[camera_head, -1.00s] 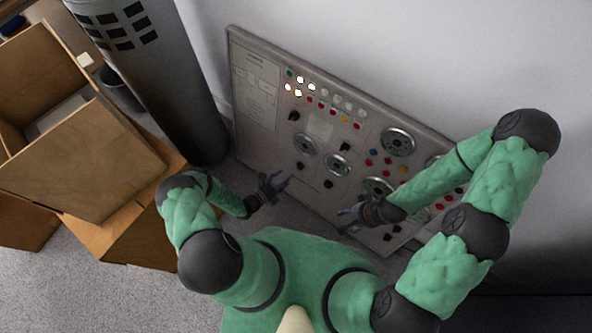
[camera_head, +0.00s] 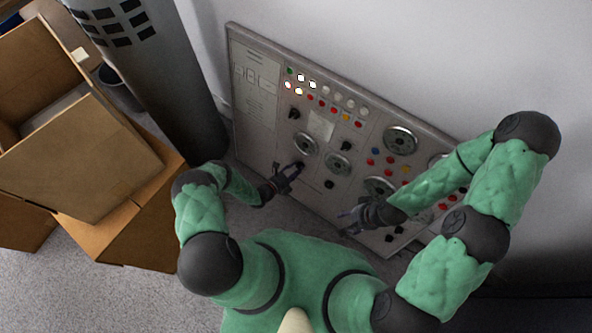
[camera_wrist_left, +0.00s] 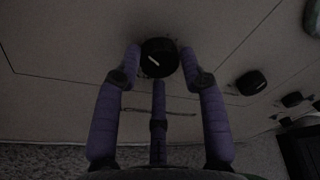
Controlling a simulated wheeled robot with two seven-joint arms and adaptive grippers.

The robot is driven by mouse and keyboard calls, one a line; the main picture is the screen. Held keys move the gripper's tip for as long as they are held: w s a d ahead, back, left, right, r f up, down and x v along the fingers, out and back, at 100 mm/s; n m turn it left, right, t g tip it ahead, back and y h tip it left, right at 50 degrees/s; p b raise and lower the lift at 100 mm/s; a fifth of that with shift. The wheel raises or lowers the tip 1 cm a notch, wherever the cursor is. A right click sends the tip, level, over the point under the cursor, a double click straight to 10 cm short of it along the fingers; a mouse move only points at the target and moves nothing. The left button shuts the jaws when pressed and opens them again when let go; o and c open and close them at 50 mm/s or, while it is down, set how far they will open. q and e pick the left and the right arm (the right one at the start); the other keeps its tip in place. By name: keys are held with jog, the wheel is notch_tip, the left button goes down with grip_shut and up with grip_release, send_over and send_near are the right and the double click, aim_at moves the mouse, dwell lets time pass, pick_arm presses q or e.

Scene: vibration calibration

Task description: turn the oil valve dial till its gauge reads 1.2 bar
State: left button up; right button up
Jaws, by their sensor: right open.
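The black dial (camera_wrist_left: 159,58) with a white pointer mark sits between the fingertips of my left gripper (camera_wrist_left: 160,68) in the left wrist view. One finger is on each side and a third is below it. The side fingertips are very near its rim; I cannot tell whether they touch. In the head view my left gripper (camera_head: 293,169) is at the lower left of the panel (camera_head: 262,130) and mostly hides this dial. A round gauge (camera_head: 305,144) is just above it; its reading is too small to make out. My right gripper (camera_head: 350,221) is open and empty before the panel's lower part.
Other black knobs (camera_head: 329,184) and round gauges (camera_head: 400,141) sit on the panel to the right. More black knobs (camera_wrist_left: 251,83) show in the left wrist view. Cardboard boxes (camera_head: 75,150) and a grey cylinder (camera_head: 160,80) stand to the left.

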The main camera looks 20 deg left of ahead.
pick_arm(q)
jog(key=shift+s+d, duration=0.1)
jog(key=shift+d, duration=0.05)
jog(key=c, duration=0.4)
jog(key=shift+o, duration=0.2)
jog(key=shift+m, duration=0.4)
jog(key=shift+s+d+f+m+g+y+p, duration=0.1)
jog(key=shift+m+y+p, duration=0.05)
jog(key=shift+m, duration=0.8)
jog(key=shift+s+d+r+m+g+y+p, duration=0.1)
jog(key=shift+m+y+p, duration=0.1)
jog(key=shift+m, duration=0.7)
jog(key=shift+d+f+m+g+y+p, duration=0.1)
jog(key=shift+m+y, duration=0.05)
jog(key=shift+m, duration=0.8)
jog(key=o, duration=0.9)
jog(key=shift+o, duration=1.1)
jog(key=shift+a, duration=0.1)
jog(key=shift+w, duration=0.15)
